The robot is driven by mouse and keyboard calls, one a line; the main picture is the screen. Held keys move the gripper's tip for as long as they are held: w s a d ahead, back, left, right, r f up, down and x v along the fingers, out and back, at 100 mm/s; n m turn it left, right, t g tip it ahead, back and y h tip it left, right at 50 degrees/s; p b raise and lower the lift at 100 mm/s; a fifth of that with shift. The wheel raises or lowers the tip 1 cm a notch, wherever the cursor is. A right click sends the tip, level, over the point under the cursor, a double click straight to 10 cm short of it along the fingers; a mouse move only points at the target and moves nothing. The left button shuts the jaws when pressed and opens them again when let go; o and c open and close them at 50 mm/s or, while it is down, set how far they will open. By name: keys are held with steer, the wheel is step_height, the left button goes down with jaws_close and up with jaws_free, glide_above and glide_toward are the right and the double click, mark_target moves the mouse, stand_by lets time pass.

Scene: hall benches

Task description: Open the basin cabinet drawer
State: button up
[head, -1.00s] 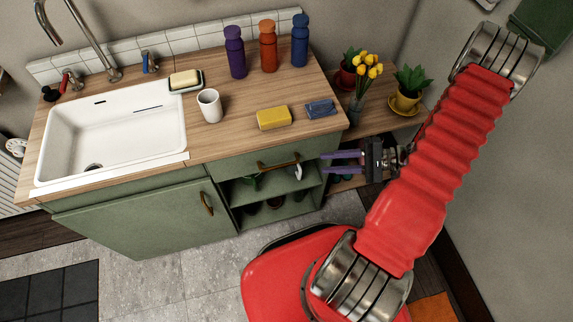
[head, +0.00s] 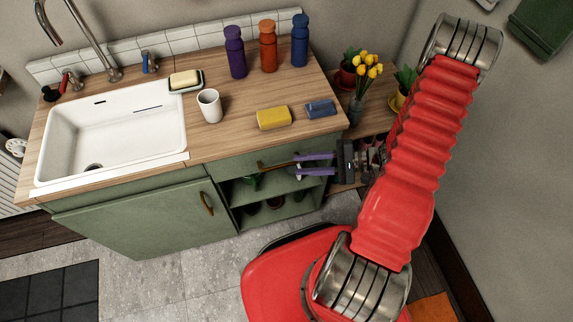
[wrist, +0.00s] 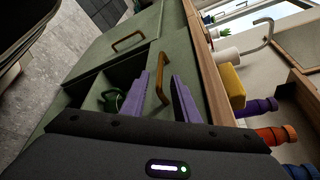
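The basin cabinet drawer (head: 232,166) has a green front under the worktop, right of the cabinet door, and looks shut. Its brown bar handle (head: 272,165) also shows in the wrist view (wrist: 163,93). My gripper (head: 297,164) is open, with purple fingers pointing left along the drawer front. Its tips are at the right end of the handle in the head view. In the wrist view the handle shows in the gap between the fingers (wrist: 167,72). I cannot tell whether they touch it. The fingers hide part of the drawer's right end.
Open shelves (head: 285,205) with pots lie below the drawer. The door with its handle (head: 206,203) is to the left. The worktop (head: 240,135) holds a sink, a cup, a yellow sponge (head: 274,117) and bottles. Flowers (head: 366,75) and plants stand on a low bench at right.

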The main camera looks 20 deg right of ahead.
steer(key=shift+x, duration=2.95)
steer(key=shift+c, duration=0.7)
steer(key=shift+f, duration=0.1)
jaws_close()
